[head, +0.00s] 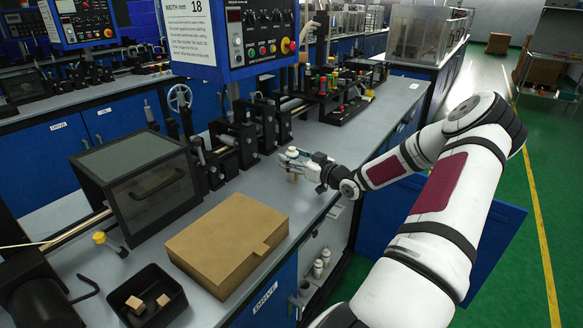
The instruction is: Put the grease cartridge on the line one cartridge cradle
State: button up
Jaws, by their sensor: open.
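My gripper (290,157) is open, low over the front part of the grey bench, and points left. A small upright pale cylinder (292,177) shows at its fingers, with its lower end visible just under them. It looks like the grease cartridge, but the fingers hide much of it. I cannot tell whether it touches the fingers or stands in a cradle. The line one cartridge cradle cannot be made out for certain. White capped containers (318,268) stand in the open cabinet under the bench.
Black roller stands (245,140) are left of my gripper. A cardboard box (228,245), a dark clear-lidded case (140,185) and a black bin (145,298) with small blocks occupy the near bench. An open blue cabinet door (455,228) stands behind my arm. Bench right of the gripper is clear.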

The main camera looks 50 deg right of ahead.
jog(key=shift+w, duration=0.4)
grip_shut()
jog(key=shift+r, duration=0.1)
